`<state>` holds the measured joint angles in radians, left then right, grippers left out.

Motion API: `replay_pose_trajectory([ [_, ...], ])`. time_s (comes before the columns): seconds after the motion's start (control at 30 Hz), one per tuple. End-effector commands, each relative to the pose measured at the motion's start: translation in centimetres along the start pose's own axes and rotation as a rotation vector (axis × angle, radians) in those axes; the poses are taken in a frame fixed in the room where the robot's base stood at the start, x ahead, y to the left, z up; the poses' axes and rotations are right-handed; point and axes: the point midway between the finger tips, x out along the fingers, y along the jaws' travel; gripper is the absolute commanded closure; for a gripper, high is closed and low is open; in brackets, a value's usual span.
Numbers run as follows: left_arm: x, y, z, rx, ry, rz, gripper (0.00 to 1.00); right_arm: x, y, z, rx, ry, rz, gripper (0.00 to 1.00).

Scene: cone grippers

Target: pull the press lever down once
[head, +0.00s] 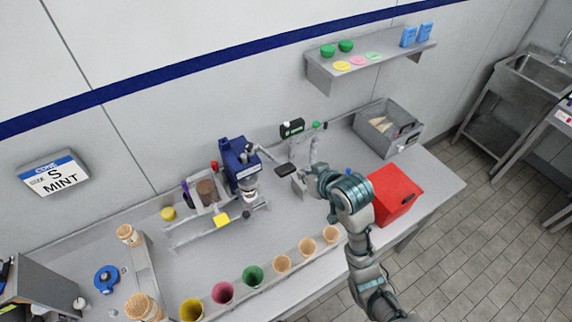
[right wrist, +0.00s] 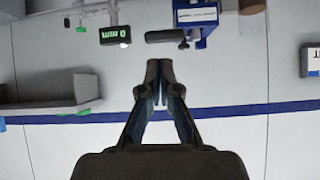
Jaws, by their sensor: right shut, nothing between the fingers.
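The blue press (head: 238,163) stands at the back of the bench, with a cone-shaped holder below its head. Its lever (head: 270,157) reaches out to the right and ends in a dark handle (head: 285,169). My right gripper (head: 303,180) is just right of the handle, shut and empty. In the right wrist view, which is upside down, its fingertips (right wrist: 160,72) are together and apart from the dark handle (right wrist: 165,36). Part of the blue press (right wrist: 197,18) shows there too. My left gripper is in neither view.
A red box (head: 396,192) sits right of my right arm, with a grey bin (head: 388,128) behind it. Several cones stand in a rack along the front edge, including a green one (head: 253,276). A small green-lit display (head: 292,128) is behind the lever. A shelf (head: 370,65) hangs above.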

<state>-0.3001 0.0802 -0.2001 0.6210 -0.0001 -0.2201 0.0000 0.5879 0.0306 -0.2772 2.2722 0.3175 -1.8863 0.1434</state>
Motion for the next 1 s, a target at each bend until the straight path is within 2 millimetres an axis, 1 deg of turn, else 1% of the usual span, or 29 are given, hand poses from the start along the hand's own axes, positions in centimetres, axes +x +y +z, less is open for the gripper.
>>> replay_pose_trajectory([
  [0.03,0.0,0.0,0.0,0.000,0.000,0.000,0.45,-0.8,-0.3,-1.8,-0.019,0.023,-0.004,1.00],
  [0.1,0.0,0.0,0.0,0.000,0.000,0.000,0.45,-1.6,-0.8,-3.4,-0.036,0.043,-0.007,1.00],
  [0.2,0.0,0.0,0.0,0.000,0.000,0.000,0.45,-2.3,-1.1,-4.7,-0.051,0.057,-0.011,1.00],
  [0.3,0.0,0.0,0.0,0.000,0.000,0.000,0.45,-2.5,-1.3,-5.2,-0.057,0.062,-0.013,1.00],
  [0.63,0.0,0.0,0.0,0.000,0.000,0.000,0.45,-2.4,-1.3,-5.2,-0.056,0.062,-0.013,1.00],
  [0.77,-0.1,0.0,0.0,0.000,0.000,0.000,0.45,-1.5,-1.3,-5.2,-0.056,0.061,-0.013,1.00],
  [0.87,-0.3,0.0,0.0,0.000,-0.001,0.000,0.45,0.1,-1.3,-5.2,-0.055,0.058,-0.013,1.00],
  [1.0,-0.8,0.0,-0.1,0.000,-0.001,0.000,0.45,3.0,-1.3,-5.5,-0.055,0.057,-0.013,1.00],
])
